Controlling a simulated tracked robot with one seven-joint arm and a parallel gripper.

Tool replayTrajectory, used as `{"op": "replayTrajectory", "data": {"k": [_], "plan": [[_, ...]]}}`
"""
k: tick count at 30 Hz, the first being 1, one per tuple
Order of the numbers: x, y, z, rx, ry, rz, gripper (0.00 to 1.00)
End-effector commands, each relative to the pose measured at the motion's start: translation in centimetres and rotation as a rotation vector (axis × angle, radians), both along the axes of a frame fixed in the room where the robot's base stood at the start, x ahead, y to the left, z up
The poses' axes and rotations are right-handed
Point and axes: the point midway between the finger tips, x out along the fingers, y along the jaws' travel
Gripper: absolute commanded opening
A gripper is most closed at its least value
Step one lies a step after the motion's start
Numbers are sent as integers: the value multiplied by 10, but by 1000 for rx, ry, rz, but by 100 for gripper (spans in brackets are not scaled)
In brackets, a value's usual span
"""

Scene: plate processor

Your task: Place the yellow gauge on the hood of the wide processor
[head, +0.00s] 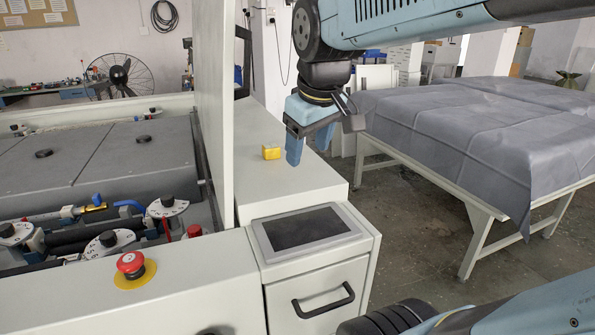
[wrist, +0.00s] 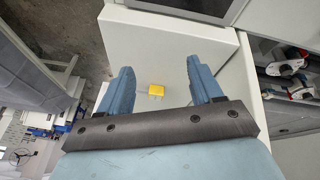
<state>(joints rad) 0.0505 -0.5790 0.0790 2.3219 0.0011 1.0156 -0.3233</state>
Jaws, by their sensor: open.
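The yellow gauge (head: 271,152) is a small yellow block resting on the white top of the processor's side cabinet (head: 310,180), beside the upright white panel. In the wrist view the gauge (wrist: 156,90) lies between my two fingers, apart from both. My gripper (head: 308,145) is open and empty, above the cabinet top and to the right of the gauge in the head view; its fingertips (wrist: 160,80) point down toward the cabinet top. The wide processor's grey hood (head: 90,165) lies left of the upright panel, with dark round knobs on it.
The tall upright white panel (head: 228,100) stands between the cabinet top and the hood. A tilted screen (head: 305,230) is at the cabinet's front. A red emergency button (head: 131,263) and valves sit at the processor's front. A cloth-covered table (head: 470,130) stands right.

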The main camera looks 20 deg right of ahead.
Motion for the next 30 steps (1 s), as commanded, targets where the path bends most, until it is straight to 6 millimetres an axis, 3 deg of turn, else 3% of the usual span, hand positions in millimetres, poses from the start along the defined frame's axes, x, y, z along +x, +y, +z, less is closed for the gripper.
{"op": "replayTrajectory", "data": {"k": [3, 9, 30], "plan": [[-26, -1, -17, 73, -56, -135, 65], [-48, -10, -36, 161, -106, -279, 65], [-52, -14, -40, 180, -114, -307, 65]]}}
